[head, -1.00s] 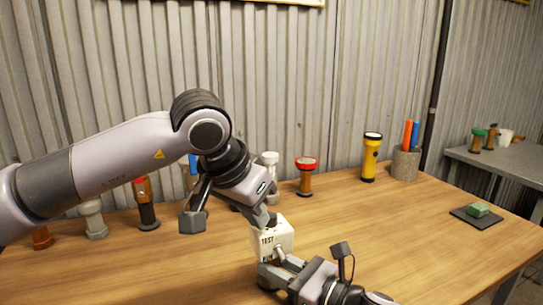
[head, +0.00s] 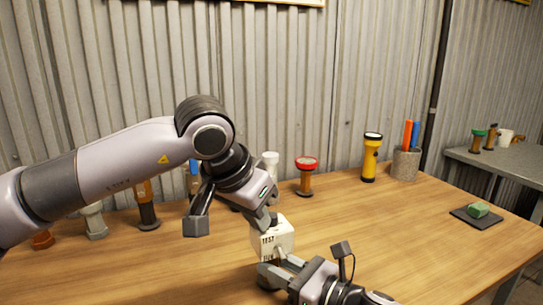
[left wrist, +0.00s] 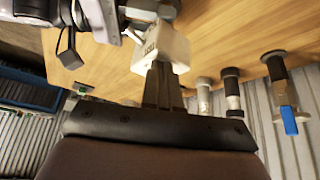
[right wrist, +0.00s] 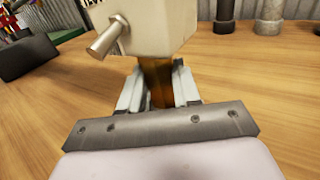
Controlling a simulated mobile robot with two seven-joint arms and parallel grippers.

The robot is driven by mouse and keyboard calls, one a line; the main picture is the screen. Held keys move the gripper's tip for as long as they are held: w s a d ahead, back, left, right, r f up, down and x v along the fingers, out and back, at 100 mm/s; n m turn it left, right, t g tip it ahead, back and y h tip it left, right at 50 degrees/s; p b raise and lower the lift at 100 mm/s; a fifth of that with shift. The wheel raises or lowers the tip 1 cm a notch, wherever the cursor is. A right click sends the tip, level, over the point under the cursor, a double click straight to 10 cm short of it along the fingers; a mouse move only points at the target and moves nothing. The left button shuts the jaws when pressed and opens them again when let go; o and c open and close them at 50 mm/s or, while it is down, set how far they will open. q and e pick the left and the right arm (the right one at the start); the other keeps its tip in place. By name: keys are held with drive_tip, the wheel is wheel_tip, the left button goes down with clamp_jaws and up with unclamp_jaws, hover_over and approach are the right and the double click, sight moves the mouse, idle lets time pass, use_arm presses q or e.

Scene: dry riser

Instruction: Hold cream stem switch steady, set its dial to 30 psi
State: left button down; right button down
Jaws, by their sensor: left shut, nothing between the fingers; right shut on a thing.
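The cream stem switch (head: 272,242) is a cream box with dark "TEST" lettering, standing over the table in the head view. It also shows in the left wrist view (left wrist: 172,46) and in the right wrist view (right wrist: 165,25), where a short metal stub sticks out of its side. My right gripper (head: 275,270) is shut on its amber-brown stem (right wrist: 158,84), below the box. My left gripper (head: 268,222) is shut and empty, with its fingertips at the top of the box; I cannot tell whether they touch. The dial and its reading are not visible.
A red-topped fitting (head: 306,176), a yellow flashlight (head: 371,158) and a pen cup (head: 405,164) stand at the back. Several other fittings stand along the back left. A green block (head: 478,210) lies on a dark mat at right. The table's right front is clear.

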use_arm(q)
drive_tip(key=shift+w, duration=0.25)
use_arm(e)
drive_tip(key=shift+s+a, duration=0.25)
use_arm(q)
drive_tip(key=shift+s+a, duration=0.1)
drive_tip(key=shift+a, duration=0.1)
use_arm(e)
drive_tip(key=shift+w+d, duration=0.2)
drive_tip(key=shift+w, duration=0.05)
use_arm(q)
wheel_tip(320, 180, up, 6)
drive_tip(key=shift+s, duration=0.3)
drive_tip(key=shift+a, duration=0.1)
idle(0.4)
use_arm(e)
drive_tip(key=c, duration=0.7)
unclamp_jaws()
drive_tip(key=shift+c, duration=0.2)
